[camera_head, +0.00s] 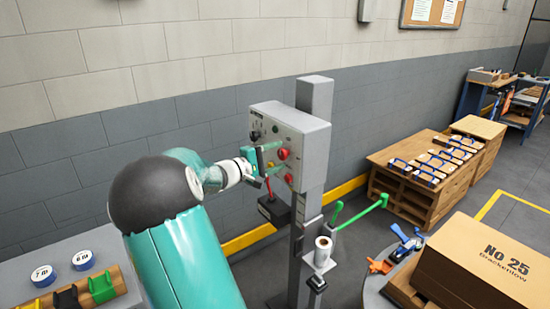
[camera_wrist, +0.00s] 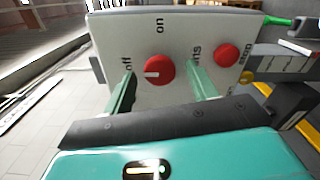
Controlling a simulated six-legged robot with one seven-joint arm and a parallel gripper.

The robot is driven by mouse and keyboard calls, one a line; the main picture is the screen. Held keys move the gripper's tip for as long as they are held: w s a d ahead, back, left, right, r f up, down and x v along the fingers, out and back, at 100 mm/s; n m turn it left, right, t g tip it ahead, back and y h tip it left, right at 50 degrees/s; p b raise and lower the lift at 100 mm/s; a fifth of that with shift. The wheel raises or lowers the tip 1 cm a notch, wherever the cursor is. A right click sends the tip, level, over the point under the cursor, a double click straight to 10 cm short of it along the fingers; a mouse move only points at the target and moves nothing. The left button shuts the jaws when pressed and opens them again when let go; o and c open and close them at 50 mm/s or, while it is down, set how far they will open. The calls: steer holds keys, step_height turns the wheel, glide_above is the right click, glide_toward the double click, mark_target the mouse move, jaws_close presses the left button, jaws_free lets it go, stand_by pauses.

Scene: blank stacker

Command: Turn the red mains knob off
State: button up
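The red mains knob (camera_wrist: 160,70) is on a pale grey panel (camera_wrist: 180,25) in the wrist view. Its white mark points left, toward the "off" label; "on" is printed above it. My gripper (camera_wrist: 162,80) is open, with one green finger to each side of the knob in the picture. I cannot tell whether either finger touches it. In the head view my gripper (camera_head: 262,158) is at the front of the panel box (camera_head: 300,128). Two red controls show there, and I cannot tell which is the mains knob.
A red stop button (camera_wrist: 226,55) is right of the knob. The panel is on a grey post (camera_head: 316,95), with a green handle (camera_head: 365,212) and paper roll (camera_head: 323,250) lower down.

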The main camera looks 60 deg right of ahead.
steer(key=shift+a, duration=0.1)
steer(key=v, duration=1.3)
steer(key=shift+w+a, duration=0.2)
steer(key=shift+a, duration=0.05)
